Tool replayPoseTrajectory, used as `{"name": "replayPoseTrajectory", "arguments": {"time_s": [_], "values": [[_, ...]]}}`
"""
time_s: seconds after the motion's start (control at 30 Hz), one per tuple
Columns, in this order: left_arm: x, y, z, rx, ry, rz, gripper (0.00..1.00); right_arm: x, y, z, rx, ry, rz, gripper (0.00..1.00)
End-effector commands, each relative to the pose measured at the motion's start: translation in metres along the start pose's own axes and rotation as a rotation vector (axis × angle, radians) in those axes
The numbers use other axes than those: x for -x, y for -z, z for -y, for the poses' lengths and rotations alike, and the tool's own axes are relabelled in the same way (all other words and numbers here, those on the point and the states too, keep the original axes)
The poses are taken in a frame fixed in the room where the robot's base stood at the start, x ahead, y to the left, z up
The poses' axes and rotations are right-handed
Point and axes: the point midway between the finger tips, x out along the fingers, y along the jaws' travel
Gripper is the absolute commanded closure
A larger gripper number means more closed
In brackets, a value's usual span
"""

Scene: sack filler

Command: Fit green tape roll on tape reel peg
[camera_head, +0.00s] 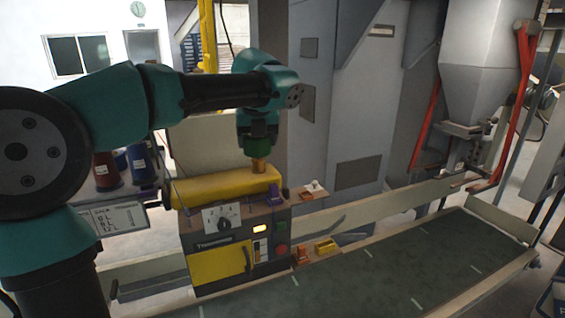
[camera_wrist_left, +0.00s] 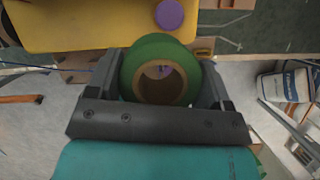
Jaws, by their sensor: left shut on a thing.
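The green tape roll (camera_wrist_left: 140,62) is between the two fingers of my left gripper (camera_wrist_left: 163,75) in the left wrist view. I cannot tell whether the brown tip is the roll's core or something else. The tape reel peg is not clearly visible. My right gripper is not in view.
The yellow-topped machine (camera_head: 225,187) has a dial, buttons and a yellow door. A purple round knob (camera_wrist_left: 170,14) shows on the yellow surface in the wrist view. Red and blue spools (camera_head: 106,170) stand left. The green conveyor (camera_head: 400,265) is clear at front right.

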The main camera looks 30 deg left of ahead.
Motion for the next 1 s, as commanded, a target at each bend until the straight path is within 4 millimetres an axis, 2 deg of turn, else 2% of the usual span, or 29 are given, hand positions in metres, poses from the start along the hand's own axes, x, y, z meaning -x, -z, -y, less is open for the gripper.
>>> {"name": "replayPoseTrajectory", "arguments": {"time_s": [0.03, 0.3, 0.6, 0.73, 1.0], "values": [[-0.001, -0.004, 0.015, 0.019, -0.009, 0.0, 0.51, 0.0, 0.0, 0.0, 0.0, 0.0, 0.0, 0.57], [-0.006, -0.025, 0.074, 0.154, -0.065, 0.0, 0.51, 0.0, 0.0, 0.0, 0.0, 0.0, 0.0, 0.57], [-0.015, -0.036, 0.119, 0.263, -0.111, 0.001, 0.51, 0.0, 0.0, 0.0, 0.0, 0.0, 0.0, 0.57], [-0.037, -0.044, 0.128, 0.312, -0.135, -0.002, 0.51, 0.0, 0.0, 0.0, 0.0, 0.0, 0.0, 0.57], [-0.1, -0.059, 0.113, 0.378, -0.162, -0.002, 0.51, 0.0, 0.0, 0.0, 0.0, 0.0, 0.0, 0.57]]}}
